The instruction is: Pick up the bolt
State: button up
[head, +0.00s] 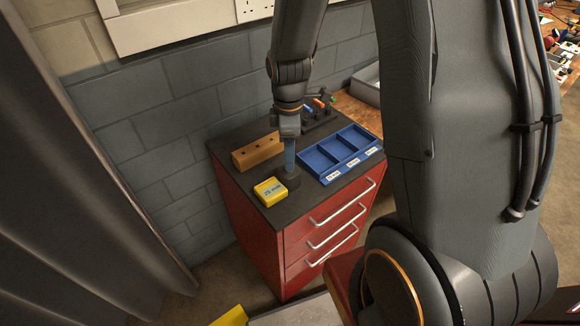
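My gripper (290,163) points straight down over the top of the red tool cabinet (262,232), between a wooden block with holes (257,151) and a blue tray (341,153). Its tip is at or just above a small dark object (291,184) on the dark cabinet top. I cannot tell whether that object is the bolt or a holder, nor whether the gripper touches it. No bolt can be clearly made out. The fingers are too small in view to show whether they are open or shut.
A yellow box (270,191) with a label sits at the front left of the cabinet top. The blue tray has three compartments with white labels. A dark rack with tools (318,112) stands at the back. A grey block wall (150,125) is close behind.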

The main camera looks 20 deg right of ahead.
jog(key=shift+s+f+p, duration=0.15)
jog(key=shift+f+p, duration=0.25)
jog(key=shift+f, duration=1.1)
grip_shut()
jog(key=shift+r, duration=0.1)
notch_tip(320, 180, up, 10)
jog(key=b, duration=0.2)
